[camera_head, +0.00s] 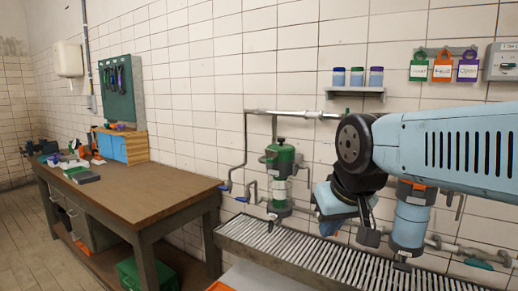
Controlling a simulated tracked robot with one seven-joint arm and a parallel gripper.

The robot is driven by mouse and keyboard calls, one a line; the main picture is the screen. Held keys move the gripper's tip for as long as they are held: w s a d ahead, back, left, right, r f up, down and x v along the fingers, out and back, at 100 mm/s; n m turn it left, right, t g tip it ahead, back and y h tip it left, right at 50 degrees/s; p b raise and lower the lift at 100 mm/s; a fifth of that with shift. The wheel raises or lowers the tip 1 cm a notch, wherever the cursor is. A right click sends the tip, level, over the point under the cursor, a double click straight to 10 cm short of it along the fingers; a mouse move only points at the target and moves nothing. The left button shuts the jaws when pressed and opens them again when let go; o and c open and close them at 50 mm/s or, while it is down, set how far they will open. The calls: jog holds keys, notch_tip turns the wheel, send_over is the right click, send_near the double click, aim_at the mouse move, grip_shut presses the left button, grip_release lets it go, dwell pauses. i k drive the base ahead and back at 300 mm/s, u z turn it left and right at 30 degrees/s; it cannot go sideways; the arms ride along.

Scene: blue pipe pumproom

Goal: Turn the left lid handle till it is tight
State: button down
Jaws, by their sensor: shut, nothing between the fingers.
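A green canister (282,175) with a clear middle section stands upright by the wall, left of my arm. Its green lid carries a small dark handle (281,141) on top. A blue canister (409,226) with an orange part near its top stands to the right, its upper part covered by my arm. My gripper (369,236) hangs between the two canisters, to the right of the green one and lower than its lid handle. It is shut and empty, and looks apart from both handles. My wrist partly hides the fingers.
A slatted metal grating (300,253) runs below the canisters. Pipes (290,113) cross the wall behind. A wooden workbench (130,184) stands at the left. A small shelf (354,91) with several jars and coloured tags (443,68) are above my arm.

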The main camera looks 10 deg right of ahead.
aim_at(273, 154)
jog(key=z, duration=1.25)
jog(key=k, duration=1.15)
jog(key=u, duration=0.95)
jog(key=i, duration=1.65)
